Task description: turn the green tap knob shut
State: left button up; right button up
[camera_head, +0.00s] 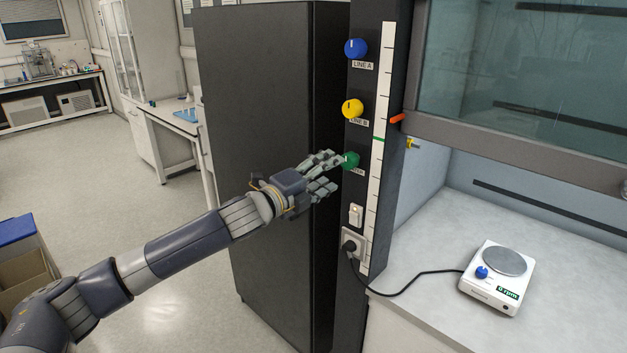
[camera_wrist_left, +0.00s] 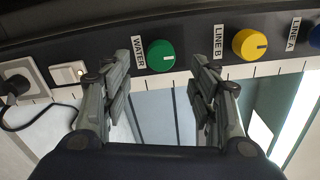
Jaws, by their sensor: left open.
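The green tap knob (camera_head: 351,160) is on the dark upright panel, below the yellow and blue knobs. In the left wrist view the green knob (camera_wrist_left: 161,56) shows whole, with a pale mark on its face and a WATER label (camera_wrist_left: 138,52) beside it. My left gripper (camera_head: 331,172) is open at the panel, close to the knob. In the left wrist view its fingers (camera_wrist_left: 160,85) stand apart, with the knob in the gap between them, beyond the tips. I cannot tell whether a finger touches it. My right gripper is not in view.
The yellow knob (camera_head: 352,109) and blue knob (camera_head: 355,48) sit above on the same panel. Below are a switch (camera_head: 355,215) and a socket with a plug (camera_head: 351,248). Its cable runs to a white stirrer (camera_head: 497,277) on the bench. A dark cabinet (camera_head: 262,130) stands left of the panel.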

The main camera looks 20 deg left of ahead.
pick_arm(q)
jog(key=shift+v, duration=2.3)
